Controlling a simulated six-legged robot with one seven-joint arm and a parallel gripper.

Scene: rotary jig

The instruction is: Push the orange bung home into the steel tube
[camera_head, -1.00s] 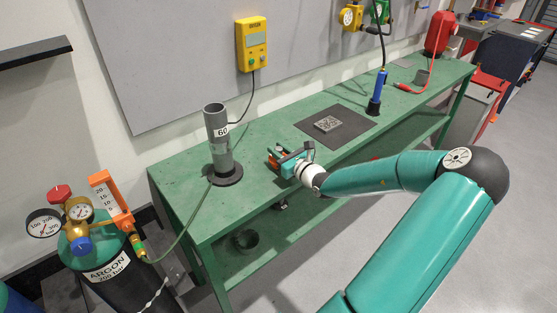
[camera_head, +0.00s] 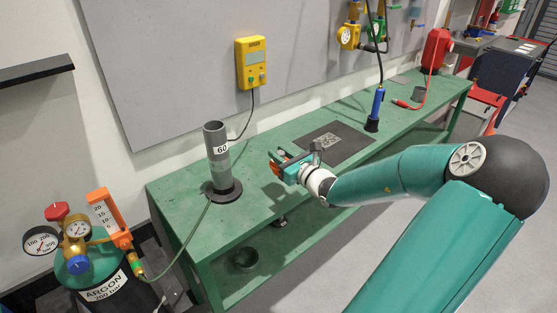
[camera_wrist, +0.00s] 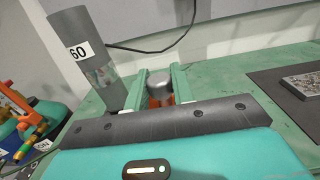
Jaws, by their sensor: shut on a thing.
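The steel tube (camera_head: 217,150) stands upright on a black round foot on the green bench, open at the top and labelled 60. It also shows tilted at the upper left of the wrist view (camera_wrist: 80,30). My gripper (camera_head: 276,162) is to the right of the tube, apart from it, with its tips below the tube's mouth in the head view. In the wrist view my gripper (camera_wrist: 160,82) is shut on the orange bung (camera_wrist: 157,102), which has a grey rounded top. The bung's lower part is hidden by the gripper body.
The green bench (camera_head: 262,203) has free room around the tube. An argon cylinder (camera_head: 103,286) stands at left.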

